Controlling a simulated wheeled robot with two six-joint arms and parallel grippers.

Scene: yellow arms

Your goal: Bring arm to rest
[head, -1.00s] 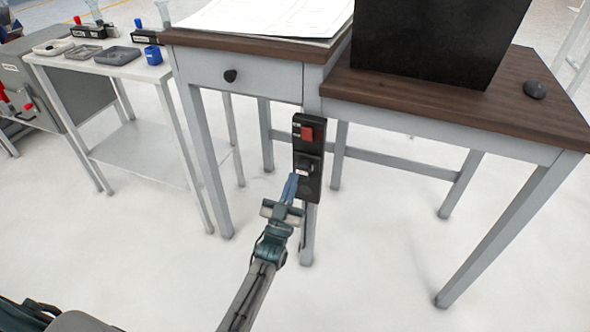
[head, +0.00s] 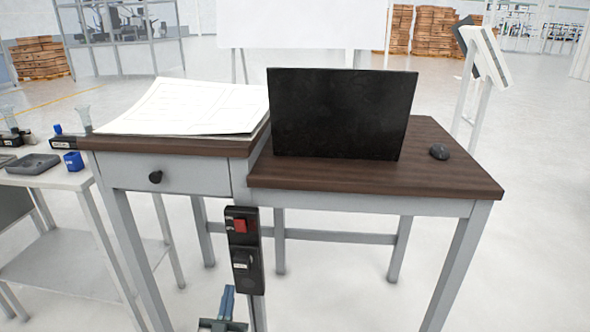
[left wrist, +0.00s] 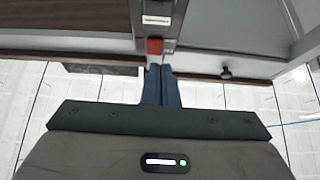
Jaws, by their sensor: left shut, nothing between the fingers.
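My left gripper (head: 226,303) is at the bottom of the head view, just below and left of the black switch box (head: 244,250) on the desk leg. Its blue fingers are together and hold nothing. In the left wrist view the shut fingers (left wrist: 161,84) point toward the red switch (left wrist: 155,46); I cannot tell whether they touch it. The red switch also shows in the head view (head: 240,226), clear above the fingers. Most of my left arm is out of the head view. My right gripper is not in view.
The desk (head: 380,182) stands in front, with a black laptop (head: 340,115), a mouse (head: 439,152) and paper sheets (head: 190,106) on top. A drawer with a black knob (head: 155,177) is on its left. A white side table (head: 60,180) stands at the left. Floor at right is open.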

